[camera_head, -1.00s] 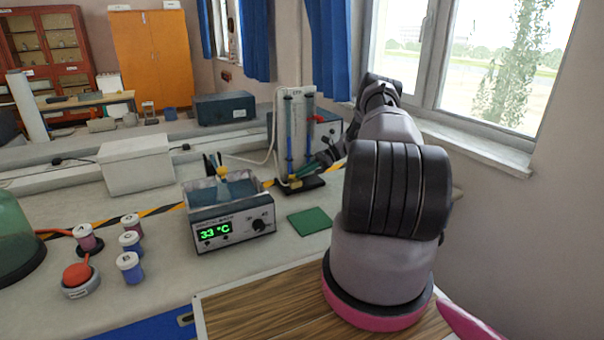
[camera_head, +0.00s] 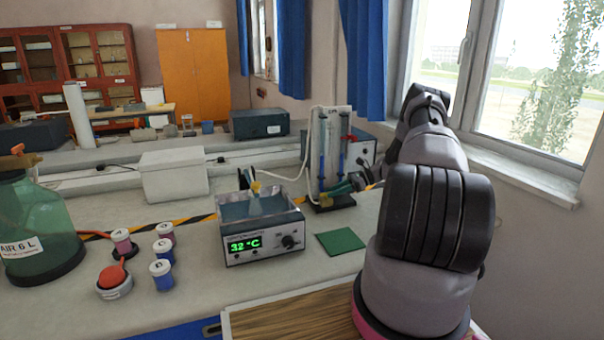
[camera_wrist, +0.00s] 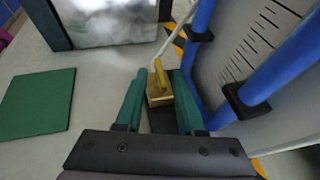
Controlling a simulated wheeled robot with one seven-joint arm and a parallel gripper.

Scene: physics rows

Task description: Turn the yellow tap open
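The yellow tap (camera_wrist: 161,73) has a yellow lever on a brass-coloured body, low beside the board with blue tubes. In the wrist view it lies between the two green fingers of my gripper (camera_wrist: 159,82). The fingers stand apart, with a gap on the lever's sides; I cannot tell whether either touches the brass body. In the head view the tap (camera_head: 325,199) is small, at the foot of the tube stand (camera_head: 322,150). My gripper (camera_head: 342,190) reaches it from the right, mostly hidden by my arm.
A water bath (camera_head: 262,240) reading 32 °C stands left of the stand. A green square mat (camera_head: 340,241) lies in front. Several small jars, a red-topped item (camera_head: 112,277) and a green glass bottle (camera_head: 40,235) are at left. A window wall bounds the right.

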